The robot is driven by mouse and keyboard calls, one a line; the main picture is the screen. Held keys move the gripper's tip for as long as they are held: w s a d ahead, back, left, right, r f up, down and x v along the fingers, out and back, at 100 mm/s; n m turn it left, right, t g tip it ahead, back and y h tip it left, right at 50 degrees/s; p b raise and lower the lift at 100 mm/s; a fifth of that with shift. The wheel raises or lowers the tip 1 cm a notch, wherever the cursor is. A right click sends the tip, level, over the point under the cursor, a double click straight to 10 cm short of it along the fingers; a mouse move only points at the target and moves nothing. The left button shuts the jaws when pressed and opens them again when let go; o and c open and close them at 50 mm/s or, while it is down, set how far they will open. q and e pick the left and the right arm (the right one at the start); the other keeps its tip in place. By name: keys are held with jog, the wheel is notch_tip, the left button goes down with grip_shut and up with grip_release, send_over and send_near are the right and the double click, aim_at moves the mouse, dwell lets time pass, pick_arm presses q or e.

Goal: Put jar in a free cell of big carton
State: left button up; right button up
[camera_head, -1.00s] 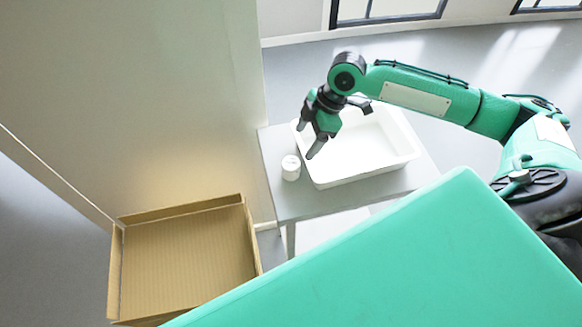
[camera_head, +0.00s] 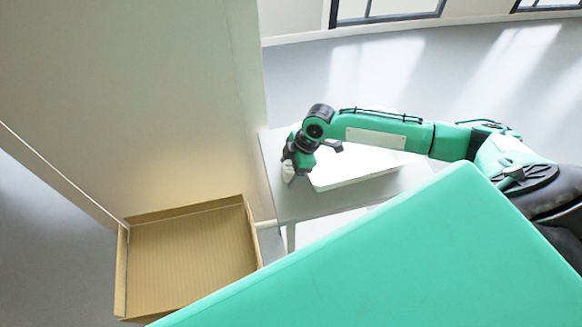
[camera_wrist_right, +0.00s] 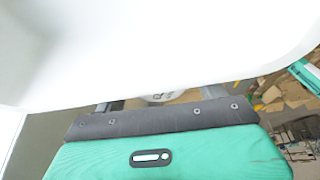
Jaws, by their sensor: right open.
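The small white jar (camera_head: 288,168) stands on the grey table near its left edge, partly covered by my right gripper (camera_head: 292,177). In the right wrist view, a sliver of the jar (camera_wrist_right: 160,97) with dark marks on its white top shows between the two spread fingers, with a gap at each side. My right gripper is open, its fingers pointing down at the jar. The big carton (camera_head: 190,255) is an open brown cardboard box, low at the left; its visible floor looks bare and I see no cell dividers. My left gripper is not in view.
A pale wall (camera_head: 130,100) rises behind the carton. My green body covers the lower right.

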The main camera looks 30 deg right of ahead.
jog(key=shift+a+f, duration=0.2)
jog(key=shift+f, duration=0.3)
jog(key=c, duration=1.1)
jog(key=shift+c, duration=0.4)
jog(key=shift+r, duration=0.15)
